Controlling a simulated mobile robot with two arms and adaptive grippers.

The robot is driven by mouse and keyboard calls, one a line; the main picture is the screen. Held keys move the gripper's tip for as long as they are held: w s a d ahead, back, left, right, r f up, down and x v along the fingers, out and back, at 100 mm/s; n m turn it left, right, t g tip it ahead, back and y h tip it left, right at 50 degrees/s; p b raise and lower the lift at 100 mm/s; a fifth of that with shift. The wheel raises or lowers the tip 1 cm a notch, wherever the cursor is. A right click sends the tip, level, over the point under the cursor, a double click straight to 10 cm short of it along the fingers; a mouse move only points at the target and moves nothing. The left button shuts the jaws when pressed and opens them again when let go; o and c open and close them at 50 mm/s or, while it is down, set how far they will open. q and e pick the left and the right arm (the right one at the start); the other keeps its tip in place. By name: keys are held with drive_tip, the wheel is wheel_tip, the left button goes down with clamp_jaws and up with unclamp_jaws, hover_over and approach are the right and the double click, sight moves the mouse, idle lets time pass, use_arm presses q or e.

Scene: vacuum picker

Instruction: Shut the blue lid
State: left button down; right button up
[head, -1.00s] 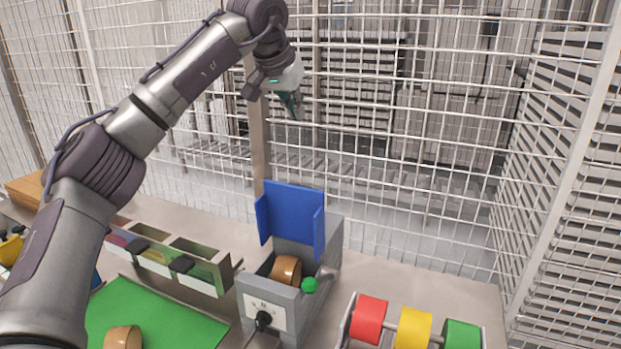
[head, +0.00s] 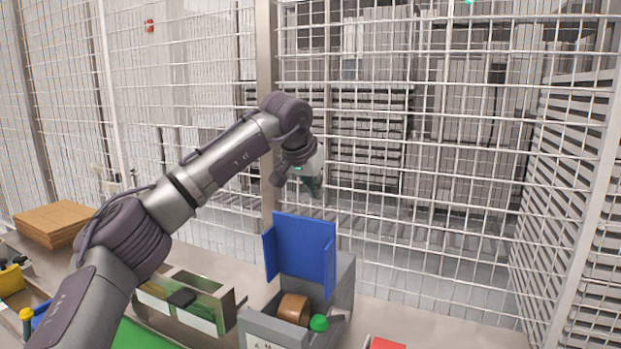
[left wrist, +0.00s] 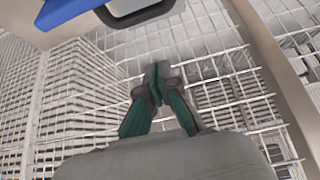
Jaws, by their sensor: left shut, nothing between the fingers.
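The blue lid (head: 304,252) stands open and upright at the back of a grey box (head: 345,285) in the head view. A brown ring-shaped roll (head: 293,309) lies in the open box, and a green knob (head: 319,323) is at its front right. My left gripper (head: 316,190) is shut and empty, above and behind the lid, apart from it. In the left wrist view the closed fingertips (left wrist: 157,72) point toward the mesh, and a blue edge, probably the lid (left wrist: 62,12), shows at the top left. My right gripper is not in view.
A wire mesh fence (head: 430,170) stands close behind the table, with a metal post (head: 267,130) near my left gripper. A partitioned bin (head: 205,300) stands left of the box. Cardboard (head: 55,222) lies at far left. A red piece (head: 386,343) shows at the bottom edge.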

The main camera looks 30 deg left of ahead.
use_arm(q)
drive_tip(key=f, duration=0.1)
drive_tip(key=s+f, duration=0.1)
drive_tip(key=f, duration=0.2)
drive_tip(key=shift+s+f+p, duration=0.15)
drive_tip(key=shift+s+p, duration=0.15)
drive_tip(key=shift+p, duration=0.05)
